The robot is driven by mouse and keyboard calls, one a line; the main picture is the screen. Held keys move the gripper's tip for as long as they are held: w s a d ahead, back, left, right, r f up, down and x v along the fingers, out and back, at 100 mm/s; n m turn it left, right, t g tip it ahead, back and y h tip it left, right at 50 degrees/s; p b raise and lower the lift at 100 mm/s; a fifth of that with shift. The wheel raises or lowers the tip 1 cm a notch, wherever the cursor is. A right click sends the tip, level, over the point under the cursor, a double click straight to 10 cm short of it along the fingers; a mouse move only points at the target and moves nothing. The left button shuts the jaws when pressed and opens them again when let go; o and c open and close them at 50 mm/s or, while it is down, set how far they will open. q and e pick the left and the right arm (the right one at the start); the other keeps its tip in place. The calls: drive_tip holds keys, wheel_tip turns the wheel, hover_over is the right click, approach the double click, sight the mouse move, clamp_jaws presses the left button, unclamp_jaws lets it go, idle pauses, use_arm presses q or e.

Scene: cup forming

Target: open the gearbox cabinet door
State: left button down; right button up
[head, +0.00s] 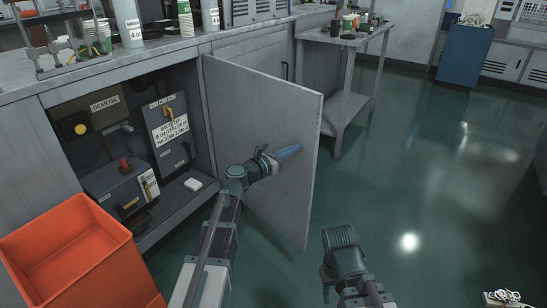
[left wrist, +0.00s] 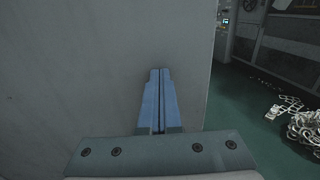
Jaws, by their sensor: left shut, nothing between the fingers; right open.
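The grey gearbox cabinet door (head: 255,125) stands swung wide open on its hinge, and its panel fills the left of the left wrist view (left wrist: 80,80). The open cabinet (head: 130,150) shows a box labelled gear oil (head: 100,105), a grey unit with a yellow handle (head: 172,130) and a motor-like box with a red knob (head: 122,188). My left gripper (head: 288,152) is shut and empty, its blue fingers close to the door's inner face; whether they touch it is unclear. The fingers also show in the left wrist view (left wrist: 159,100). My right gripper (head: 327,290) is low in front, its fingertips mostly hidden.
An orange bin (head: 70,250) stands in front of the cabinet at lower left. A grey side table (head: 345,105) stands behind the door.

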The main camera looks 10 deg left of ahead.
use_arm(q)
drive_tip(key=x, duration=1.6)
drive_tip(key=shift+w+a, duration=0.25)
drive_tip(key=shift+w, duration=0.2)
drive_tip(key=shift+s, duration=0.15)
